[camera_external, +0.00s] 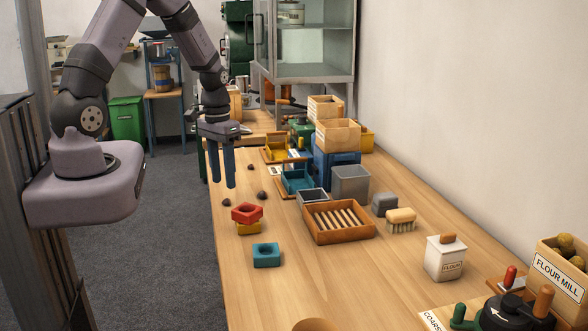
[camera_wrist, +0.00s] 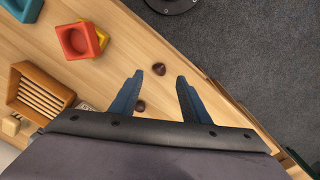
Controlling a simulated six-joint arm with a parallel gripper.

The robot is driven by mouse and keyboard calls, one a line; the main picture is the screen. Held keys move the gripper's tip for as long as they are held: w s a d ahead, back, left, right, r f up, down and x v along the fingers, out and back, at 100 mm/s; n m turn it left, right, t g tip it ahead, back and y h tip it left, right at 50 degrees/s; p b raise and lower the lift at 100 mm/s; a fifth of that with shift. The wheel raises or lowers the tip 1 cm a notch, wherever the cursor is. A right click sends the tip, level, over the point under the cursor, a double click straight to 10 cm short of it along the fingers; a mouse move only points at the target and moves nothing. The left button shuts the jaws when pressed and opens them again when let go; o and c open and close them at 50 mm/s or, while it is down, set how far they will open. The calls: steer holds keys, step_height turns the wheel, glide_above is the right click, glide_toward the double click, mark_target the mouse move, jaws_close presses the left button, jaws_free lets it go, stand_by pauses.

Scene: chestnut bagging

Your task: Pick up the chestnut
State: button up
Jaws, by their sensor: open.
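Three small dark brown chestnuts lie apart on the wooden table in the external view: one near the left edge (camera_external: 226,202), one to its right (camera_external: 262,195), and one farther back (camera_external: 250,167). My gripper (camera_external: 224,187) points down with its blue fingers parted and nothing held. Its fingertips appear above the table, close to the left-edge chestnut. In the wrist view my gripper (camera_wrist: 159,77) is open, with one chestnut (camera_wrist: 155,69) in line with the gap between the fingertips. Another chestnut (camera_wrist: 140,106) shows nearer the palm, beside the left finger.
A slatted wooden tray (camera_external: 338,221), grey bins (camera_external: 350,183) and a brush (camera_external: 401,219) stand to the right. The table's left edge is close to my gripper.

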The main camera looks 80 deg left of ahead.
mark_target(226, 202)
steer(key=shift+w+d+f+p, duration=0.15)
steer(key=shift+f+p, duration=0.5)
steer(key=shift+f, duration=0.7)
steer(key=shift+w+f+p, duration=0.1)
steer(key=shift+f+p, duration=0.5)
steer(key=shift+f, duration=0.7)
steer(key=shift+c, duration=0.3)
jaws_close()
